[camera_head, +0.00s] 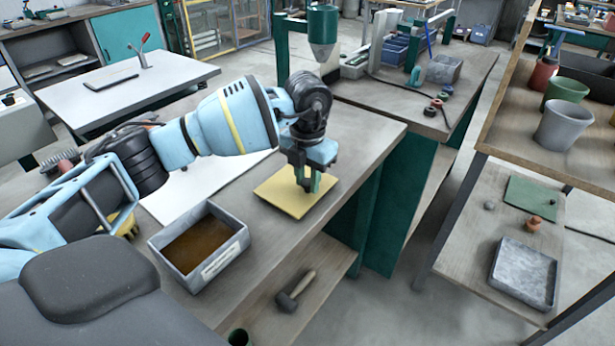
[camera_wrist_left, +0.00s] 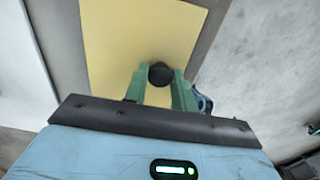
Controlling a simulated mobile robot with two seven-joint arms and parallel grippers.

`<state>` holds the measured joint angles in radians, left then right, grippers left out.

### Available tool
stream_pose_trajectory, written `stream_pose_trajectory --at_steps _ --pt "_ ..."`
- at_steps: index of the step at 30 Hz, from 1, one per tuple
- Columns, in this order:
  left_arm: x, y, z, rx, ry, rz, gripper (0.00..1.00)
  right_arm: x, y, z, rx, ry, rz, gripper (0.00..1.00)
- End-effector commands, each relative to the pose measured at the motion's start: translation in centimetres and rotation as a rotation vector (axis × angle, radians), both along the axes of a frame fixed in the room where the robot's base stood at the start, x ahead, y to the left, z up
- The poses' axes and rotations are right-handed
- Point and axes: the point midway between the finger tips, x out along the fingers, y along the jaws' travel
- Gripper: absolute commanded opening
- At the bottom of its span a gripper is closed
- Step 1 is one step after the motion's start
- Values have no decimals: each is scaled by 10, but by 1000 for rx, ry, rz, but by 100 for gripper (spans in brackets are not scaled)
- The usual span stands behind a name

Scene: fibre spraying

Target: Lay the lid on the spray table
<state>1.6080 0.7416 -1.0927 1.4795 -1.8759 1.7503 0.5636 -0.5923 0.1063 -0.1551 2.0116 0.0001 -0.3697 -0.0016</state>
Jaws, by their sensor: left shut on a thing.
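The lid (camera_head: 278,201) is a flat, pale yellow square plate with a dark knob. It lies level at or just above the wooden bench top (camera_head: 345,140), close to the bench's right edge; I cannot tell whether it touches. My left gripper (camera_head: 308,186) points straight down over the middle of the lid. In the left wrist view, the green fingers of the left gripper (camera_wrist_left: 160,88) are shut on the round black knob (camera_wrist_left: 160,73), with the lid (camera_wrist_left: 130,35) spreading out beyond. Which surface is the spray table is not marked. My right gripper is out of view.
A grey box (camera_head: 238,250) with brown contents stands front left of the lid. A white sheet (camera_head: 190,187) lies behind it. A green funnel-shaped vessel (camera_head: 322,30) stands at the back. A mallet (camera_head: 293,292) lies on the shelf below. A gap separates the right-hand shelves.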

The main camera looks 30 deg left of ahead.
Motion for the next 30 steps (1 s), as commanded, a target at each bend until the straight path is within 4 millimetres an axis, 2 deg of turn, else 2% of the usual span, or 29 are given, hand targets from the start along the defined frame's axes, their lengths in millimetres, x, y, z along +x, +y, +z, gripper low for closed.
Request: stream_pose_trajectory --at_steps 7,8,12,23,26,30 --pt "0 0 -3 0 1 1 3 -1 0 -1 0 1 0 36" --pt "0 0 -3 0 1 1 29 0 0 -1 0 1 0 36" --pt "0 0 -3 0 0 1 47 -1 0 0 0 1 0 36" --pt "0 0 1 -1 -1 0 48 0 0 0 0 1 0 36" --pt "1 0 11 -1 -2 0 48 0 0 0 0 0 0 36" --pt "1 0 36 -1 -4 1 48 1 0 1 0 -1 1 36"
